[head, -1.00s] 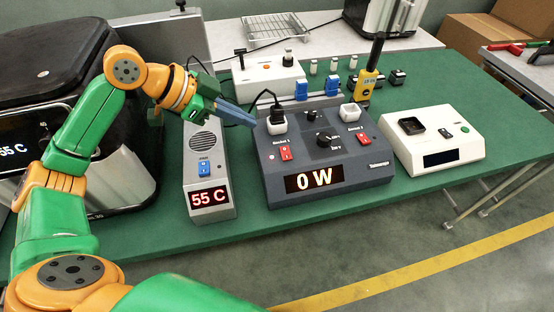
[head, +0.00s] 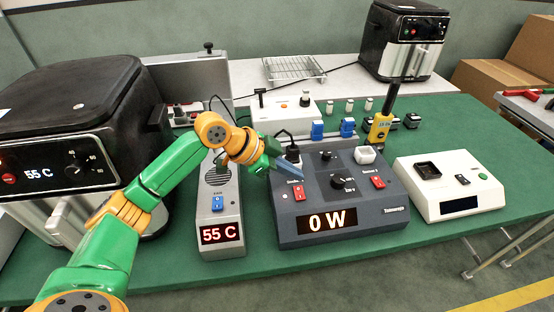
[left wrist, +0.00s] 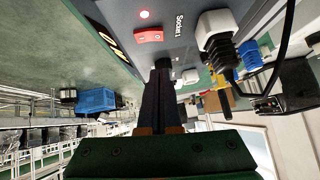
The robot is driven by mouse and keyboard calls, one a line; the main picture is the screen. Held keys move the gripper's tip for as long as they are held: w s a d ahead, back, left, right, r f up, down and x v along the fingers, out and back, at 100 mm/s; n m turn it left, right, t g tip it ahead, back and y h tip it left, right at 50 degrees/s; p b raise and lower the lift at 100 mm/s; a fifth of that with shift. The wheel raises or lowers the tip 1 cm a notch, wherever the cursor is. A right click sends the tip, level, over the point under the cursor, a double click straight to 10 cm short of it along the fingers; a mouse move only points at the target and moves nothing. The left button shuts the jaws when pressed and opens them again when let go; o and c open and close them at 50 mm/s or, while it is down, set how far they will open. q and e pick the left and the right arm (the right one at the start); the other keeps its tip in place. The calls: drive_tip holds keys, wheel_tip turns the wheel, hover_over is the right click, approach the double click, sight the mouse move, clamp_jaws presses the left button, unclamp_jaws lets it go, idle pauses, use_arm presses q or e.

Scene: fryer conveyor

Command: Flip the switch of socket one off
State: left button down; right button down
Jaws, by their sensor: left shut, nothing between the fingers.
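The dark grey power panel (head: 345,205) shows "0 W" on its display (head: 328,221). The red switch of socket one (head: 298,192) is on its left side, below the white socket with a black plug (head: 292,156) in it.
A second red switch (head: 378,182) and an empty white socket (head: 365,155) are on the panel's right. A grey "55 C" box (head: 220,215) stands left. A white device (head: 450,190) stands right. A black fryer (head: 75,95) fills the left.

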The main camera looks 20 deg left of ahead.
sight(304, 194)
use_arm(q)
drive_tip(key=shift+w+f, duration=0.15)
drive_tip(key=shift+f, duration=1)
drive_tip(key=shift+w+f, duration=0.15)
drive_tip(key=shift+f, duration=0.95)
drive_tip(key=shift+f, duration=0.25)
drive_tip(key=shift+p, duration=0.3)
drive_tip(key=shift+s+d+p, duration=0.25)
drive_tip(key=shift+s+p, duration=0.2)
drive_tip(key=shift+p, duration=0.2)
drive_tip(key=shift+s+d, duration=0.1)
drive_tip(key=shift+s, duration=0.1)
